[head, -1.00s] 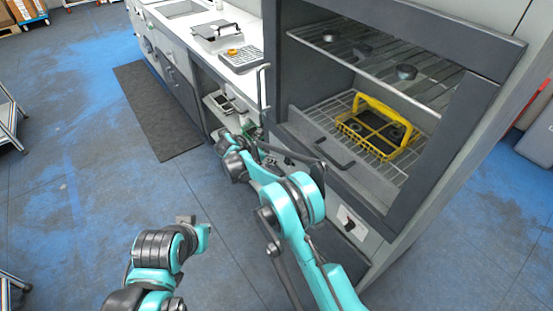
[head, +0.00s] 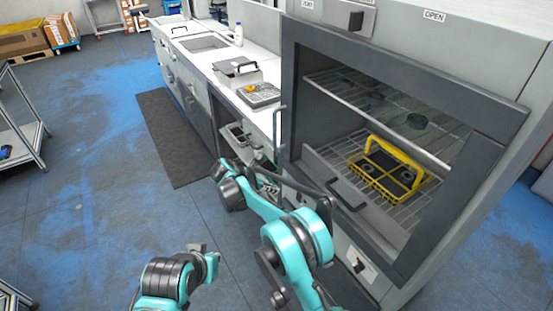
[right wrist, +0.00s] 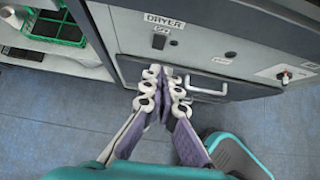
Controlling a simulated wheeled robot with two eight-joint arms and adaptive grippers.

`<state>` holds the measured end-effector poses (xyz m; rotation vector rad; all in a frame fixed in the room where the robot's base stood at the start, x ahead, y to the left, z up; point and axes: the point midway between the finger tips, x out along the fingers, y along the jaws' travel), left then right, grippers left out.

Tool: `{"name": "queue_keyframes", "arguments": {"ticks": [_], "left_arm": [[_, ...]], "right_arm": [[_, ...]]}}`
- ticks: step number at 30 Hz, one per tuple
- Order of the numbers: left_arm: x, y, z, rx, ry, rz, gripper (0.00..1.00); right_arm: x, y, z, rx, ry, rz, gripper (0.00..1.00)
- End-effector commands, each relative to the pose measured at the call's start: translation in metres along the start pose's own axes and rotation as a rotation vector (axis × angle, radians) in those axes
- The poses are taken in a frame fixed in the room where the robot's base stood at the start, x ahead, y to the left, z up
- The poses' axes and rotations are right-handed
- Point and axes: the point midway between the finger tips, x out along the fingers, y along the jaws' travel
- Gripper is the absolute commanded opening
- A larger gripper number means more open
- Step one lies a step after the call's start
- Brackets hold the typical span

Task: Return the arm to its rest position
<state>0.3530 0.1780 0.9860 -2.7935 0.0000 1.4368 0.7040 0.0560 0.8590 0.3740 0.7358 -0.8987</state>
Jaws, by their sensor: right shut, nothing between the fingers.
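My right gripper (right wrist: 163,88) is shut and empty in the right wrist view, its two fingers together in front of the lower dryer front. In the head view my right arm (head: 297,240) reaches up from the bottom and bends left, in front of the dryer (head: 312,140); its gripper is small and hard to make out there. Part of my left arm (head: 172,278) is folded low at the bottom of the head view. I cannot see the left gripper's fingers.
The dryer is open, with a yellow basket (head: 388,172) on its lower rack. The right wrist view shows a handle (right wrist: 205,88) close to my fingers and a green tray (right wrist: 57,27) on a shelf. A white counter (head: 200,57) stands left.

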Motion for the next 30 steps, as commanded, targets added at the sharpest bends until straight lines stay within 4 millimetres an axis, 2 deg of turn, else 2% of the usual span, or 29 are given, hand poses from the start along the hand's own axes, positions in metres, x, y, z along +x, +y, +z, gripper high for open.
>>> {"name": "queue_keyframes", "arguments": {"ticks": [5, 8, 11, 15, 21, 26, 30], "left_arm": [[0.0, 0.0, 0.0, 0.0, 0.0, 0.0, 0.0], [0.0, 0.0, 0.0, 0.0, 0.0, 0.0, 0.0], [0.0, 0.0, 0.0, 0.0, 0.0, 0.0, 0.0], [0.0, 0.0, 0.0, 0.0, 0.0, 0.0, 0.0], [0.0, 0.0, 0.0, 0.0, 0.0, 0.0, 0.0], [0.0, 0.0, 0.0, 0.0, 0.0, 0.0, 0.0], [0.0, 0.0, 0.0, 0.0, 0.0, 0.0, 0.0]], "right_arm": [[-0.001, -0.003, 0.005, 0.017, 0.006, 0.001, 0.0], [-0.007, -0.014, 0.025, 0.088, 0.031, 0.005, 0.0], [-0.017, -0.037, 0.056, 0.225, 0.081, 0.014, 0.0], [-0.036, -0.085, 0.1, 0.482, 0.172, 0.023, 0.0], [-0.061, -0.165, 0.141, 0.866, 0.301, 0.016, 0.0], [-0.079, -0.234, 0.153, 1.184, 0.403, -0.006, 0.0], [-0.092, -0.292, 0.148, 1.466, 0.493, -0.035, 0.0]]}}
